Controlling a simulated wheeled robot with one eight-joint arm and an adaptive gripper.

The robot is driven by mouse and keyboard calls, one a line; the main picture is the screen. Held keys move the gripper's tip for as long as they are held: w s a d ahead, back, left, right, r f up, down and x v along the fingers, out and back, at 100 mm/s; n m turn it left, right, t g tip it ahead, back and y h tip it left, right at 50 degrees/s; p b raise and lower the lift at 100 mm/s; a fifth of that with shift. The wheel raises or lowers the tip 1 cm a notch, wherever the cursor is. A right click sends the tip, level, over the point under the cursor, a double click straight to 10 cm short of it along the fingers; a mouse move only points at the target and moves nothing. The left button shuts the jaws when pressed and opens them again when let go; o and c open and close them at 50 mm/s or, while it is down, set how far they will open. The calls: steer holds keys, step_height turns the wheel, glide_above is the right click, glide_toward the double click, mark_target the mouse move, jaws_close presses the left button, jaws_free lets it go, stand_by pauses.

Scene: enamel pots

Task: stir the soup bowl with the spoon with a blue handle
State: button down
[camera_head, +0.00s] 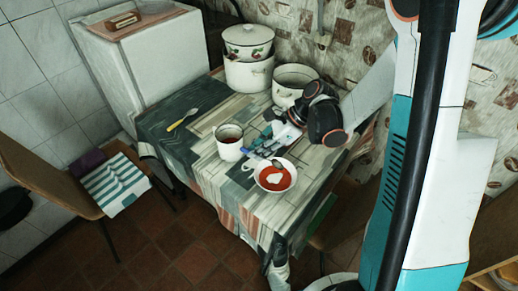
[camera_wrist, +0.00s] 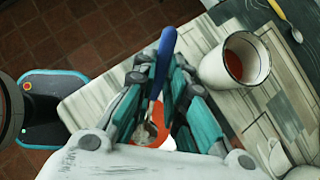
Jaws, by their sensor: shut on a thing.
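The soup bowl (camera_head: 262,186) is white, holds red soup with a white dollop, and stands near the table's front edge. Part of its soup (camera_wrist: 152,137) shows in the wrist view behind my fingers. My gripper (camera_head: 251,146) is at the bowl's back left side and is shut on the spoon with a blue handle (camera_wrist: 164,58). The handle sticks out past my fingertips in the wrist view. The spoon's metal end points toward the soup bowl, and I cannot tell whether it touches the soup. My fingers hide part of the spoon and bowl.
A white mug (camera_head: 229,150) with a reddish drink stands close left of my gripper. A yellow-handled spoon (camera_head: 182,120) lies farther left. An open white pot (camera_head: 290,79) and lidded stacked pots (camera_head: 248,72) stand at the back. The table's left part is mostly clear.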

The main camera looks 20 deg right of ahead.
steer(key=b, duration=0.6)
glide_above(259, 178)
steer(key=shift+s+a+f, duration=0.1)
steer(key=shift+f, duration=2)
steer(key=shift+s+f, duration=0.1)
steer(key=shift+f, duration=2)
steer(key=shift+w, duration=0.1)
